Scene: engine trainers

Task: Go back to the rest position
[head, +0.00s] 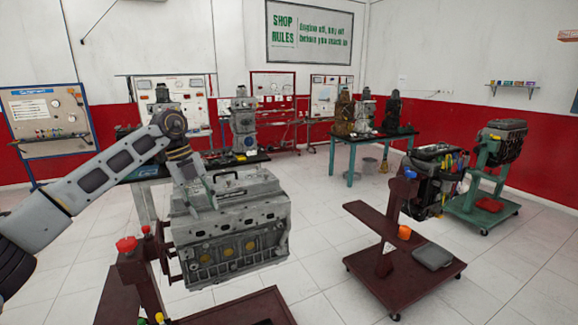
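My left arm reaches in from the left edge of the head view. Its gripper (208,198) points down in front of the left part of a grey engine block (240,228). The fingertips are small and blend with the grey metal, so I cannot tell whether they are apart, or whether they touch the block. The block is held on a dark red stand (139,270) at its left end. My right gripper is not in view.
A second dark red stand (385,262) with a dark engine (432,182) is on the right. A green stand (487,192) with another engine is behind it. Tables with engines line the back. White tiled floor is clear between the two red stands.

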